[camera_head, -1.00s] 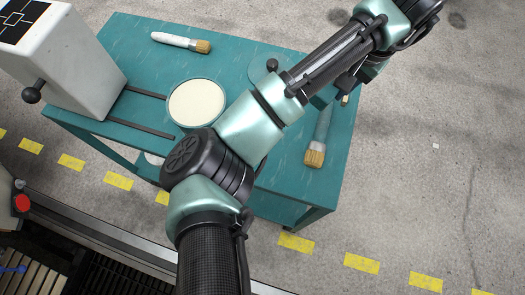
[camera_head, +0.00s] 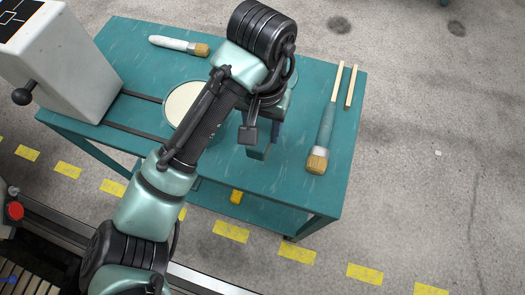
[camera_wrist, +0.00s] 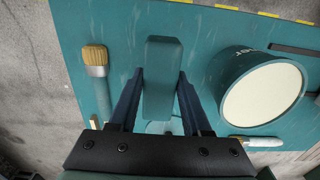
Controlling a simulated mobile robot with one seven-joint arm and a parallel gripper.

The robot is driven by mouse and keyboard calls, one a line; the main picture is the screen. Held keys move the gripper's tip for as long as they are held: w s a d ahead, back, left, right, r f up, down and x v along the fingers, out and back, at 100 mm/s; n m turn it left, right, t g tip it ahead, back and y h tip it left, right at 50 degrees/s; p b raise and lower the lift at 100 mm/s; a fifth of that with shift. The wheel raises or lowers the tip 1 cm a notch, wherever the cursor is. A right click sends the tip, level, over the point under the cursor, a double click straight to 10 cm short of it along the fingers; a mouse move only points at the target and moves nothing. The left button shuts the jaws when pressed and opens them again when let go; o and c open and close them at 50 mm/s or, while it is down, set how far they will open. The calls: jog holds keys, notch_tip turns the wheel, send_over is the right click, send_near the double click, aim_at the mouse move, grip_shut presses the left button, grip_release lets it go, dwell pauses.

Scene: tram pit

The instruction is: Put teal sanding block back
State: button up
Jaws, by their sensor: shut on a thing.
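The teal sanding block (camera_wrist: 163,75) is a long flat block. In the wrist view it lies between the two blue fingers of my gripper (camera_wrist: 160,85), which is shut on it. In the head view my gripper (camera_head: 264,142) is over the middle of the teal table (camera_head: 222,172), right of the tub, and the arm hides most of it. Part of the block (camera_head: 257,152) shows under the gripper. I cannot tell whether the block touches the tabletop.
Two pale wooden strips (camera_head: 350,88) lie at the table's right end, beside a brush (camera_head: 320,150). A tub (camera_head: 182,105) with cream contents stands left of my gripper. Another brush (camera_head: 180,45) lies at the back. A grey box (camera_head: 62,60) with a black knob fills the left end.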

aim_at(264, 130)
notch_tip(264, 130, down, 4)
jog(key=shift+f+b, duration=0.1)
jog(key=shift+b, duration=0.6)
jog(key=shift+f+p, duration=0.3)
jog(key=shift+f, duration=2.05)
jog(key=o, duration=1.2)
jog(key=shift+f+b, duration=0.4)
jog(key=shift+b, duration=0.3)
jog(key=r+p, duration=0.2)
jog(key=r, duration=0.4)
jog(key=r+p, duration=0.2)
jog(key=r, duration=0.5)
jog(key=shift+s+r, duration=0.2)
jog(key=shift+r, duration=0.05)
jog(key=shift+w+d, duration=0.1)
jog(key=shift+d, duration=0.05)
